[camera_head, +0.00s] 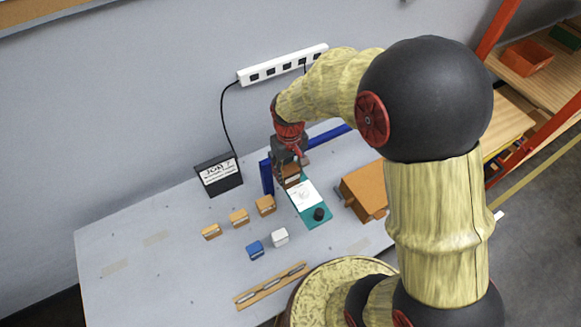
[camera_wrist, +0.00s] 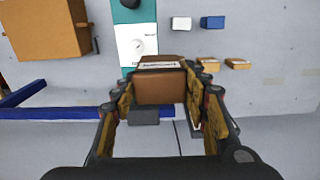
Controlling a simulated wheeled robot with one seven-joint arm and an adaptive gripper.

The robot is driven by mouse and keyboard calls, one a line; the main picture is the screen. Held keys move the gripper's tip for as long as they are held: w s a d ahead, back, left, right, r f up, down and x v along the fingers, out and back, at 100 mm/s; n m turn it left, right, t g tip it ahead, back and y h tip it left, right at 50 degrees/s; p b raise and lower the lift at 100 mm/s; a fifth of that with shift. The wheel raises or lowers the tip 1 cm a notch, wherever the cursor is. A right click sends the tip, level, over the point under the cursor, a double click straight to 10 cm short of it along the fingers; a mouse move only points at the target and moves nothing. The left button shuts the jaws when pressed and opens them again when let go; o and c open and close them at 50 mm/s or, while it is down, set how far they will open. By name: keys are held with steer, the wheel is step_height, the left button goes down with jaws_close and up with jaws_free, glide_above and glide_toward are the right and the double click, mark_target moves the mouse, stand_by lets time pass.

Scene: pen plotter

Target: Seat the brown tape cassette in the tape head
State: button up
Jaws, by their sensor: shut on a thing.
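The brown cassette (camera_wrist: 160,88) has a pale label strip along its upper edge. It sits between the two fingers of my gripper (camera_wrist: 158,97), which is shut on it. In the head view the cassette (camera_head: 291,176) is under my gripper (camera_head: 290,167), at the far end of the teal plotter bed (camera_head: 319,224) with its white sheet (camera_head: 304,194). A dark grey block (camera_wrist: 143,117) shows just below the cassette in the wrist view; I cannot tell if it is the tape head or if the cassette touches it.
Blue rails (camera_head: 267,178) stand beside the plotter. Several tan cassettes (camera_head: 239,216), a blue one (camera_head: 255,250) and a white one (camera_head: 280,237) lie left of it. An orange-brown box (camera_head: 364,190) is at right, a black sign (camera_head: 218,173) at back left, a wooden strip (camera_head: 270,286) in front.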

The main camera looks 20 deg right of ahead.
steer(key=w, duration=0.1)
steer(key=w+d+f, duration=0.1)
steer(key=w+f+b, duration=0.1)
steer(key=w, duration=0.1)
steer(key=shift+d+f, duration=0.15)
steer(key=shift+d, duration=0.2)
steer(key=shift+w+d+f+b, duration=0.3)
steer(key=shift+w+f+b, duration=0.65)
steer(key=shift+f, duration=0.55)
steer(key=shift+w+d+f+b, duration=0.35)
steer(key=shift+w+f+b, duration=0.5)
steer(key=shift+f, duration=0.7)
steer(key=shift+w+d+f+b, duration=0.3)
steer(key=shift+w+f+b, duration=0.65)
steer(key=shift+f, duration=0.55)
steer(key=shift+f, duration=0.2)
steer(key=o, duration=1.1)
steer(key=shift+o, duration=0.6)
steer(key=shift+r, duration=0.15)
